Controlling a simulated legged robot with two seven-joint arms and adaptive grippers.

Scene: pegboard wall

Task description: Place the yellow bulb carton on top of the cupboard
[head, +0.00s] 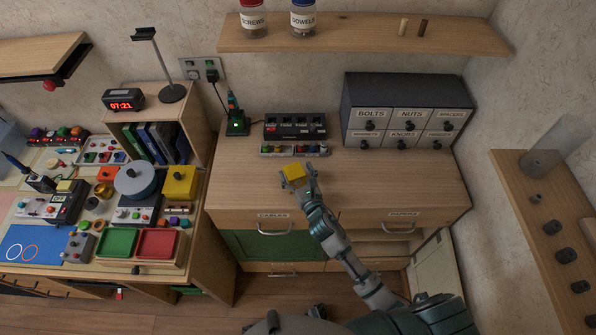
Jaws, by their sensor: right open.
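A small yellow carton (294,172) is at the fingertips of my right gripper (296,180), over the front middle of the wooden cupboard top (370,177). The right gripper is open, with its fingers around the carton's near side. From this angle the carton appears to rest on the cupboard top, but its underside is hidden by the gripper. My right arm reaches up from the bottom right across the cupboard front. My left gripper is out of view.
A grey drawer unit (404,104) stands at the cupboard's back right. A black switch box (295,126) and a green-lit charger (237,122) stand at its back left. A shelf (360,34) hangs above. Another yellow box (180,183) is on the cluttered left desk.

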